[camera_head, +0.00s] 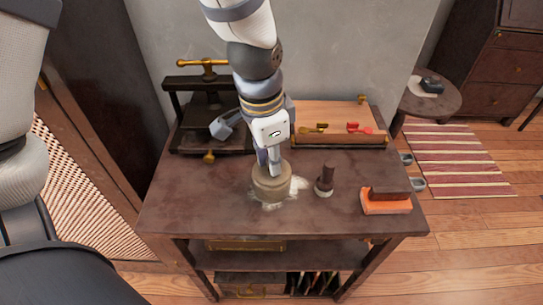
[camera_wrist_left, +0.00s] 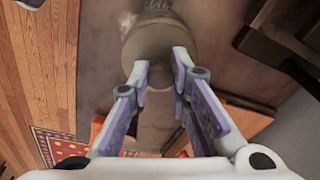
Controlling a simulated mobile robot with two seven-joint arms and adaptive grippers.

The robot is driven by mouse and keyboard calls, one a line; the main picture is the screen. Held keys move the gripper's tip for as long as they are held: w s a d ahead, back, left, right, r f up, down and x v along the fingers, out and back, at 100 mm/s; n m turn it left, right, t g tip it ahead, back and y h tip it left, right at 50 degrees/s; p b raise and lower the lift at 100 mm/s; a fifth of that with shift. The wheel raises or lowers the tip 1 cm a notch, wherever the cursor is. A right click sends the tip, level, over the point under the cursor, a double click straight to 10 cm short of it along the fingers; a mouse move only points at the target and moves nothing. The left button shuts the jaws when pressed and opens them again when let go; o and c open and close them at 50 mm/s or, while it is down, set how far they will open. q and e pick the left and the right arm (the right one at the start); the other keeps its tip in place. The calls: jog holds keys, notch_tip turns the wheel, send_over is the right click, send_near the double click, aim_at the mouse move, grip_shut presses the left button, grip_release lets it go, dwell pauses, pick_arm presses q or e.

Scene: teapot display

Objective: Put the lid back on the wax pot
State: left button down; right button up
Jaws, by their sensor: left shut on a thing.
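The wax pot (camera_head: 272,186) is a squat tan cylinder on the dark desk, with pale spill marks around its foot. My left gripper (camera_head: 269,168) points down at its top, fingers close together. In the left wrist view the fingertips (camera_wrist_left: 163,68) are shut on a small part at the middle of the round tan lid (camera_wrist_left: 160,52). The lid lies over the pot's top; I cannot tell whether it is fully seated, as the fingers cover much of it. My right gripper is not in view.
A dark stamp (camera_head: 325,181) stands right of the pot, and an orange-based block (camera_head: 387,201) lies near the right edge. A black press (camera_head: 196,120) stands at the back left. A wooden writing slope (camera_head: 330,116) with gold and red items is behind. The front desk top is clear.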

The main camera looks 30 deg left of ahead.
pick_arm(q)
jog(key=shift+f, duration=0.15)
dwell(0.5)
jog(key=c, duration=0.9)
grip_release()
jog(key=shift+c, duration=0.2)
jog(key=shift+r, duration=3.5)
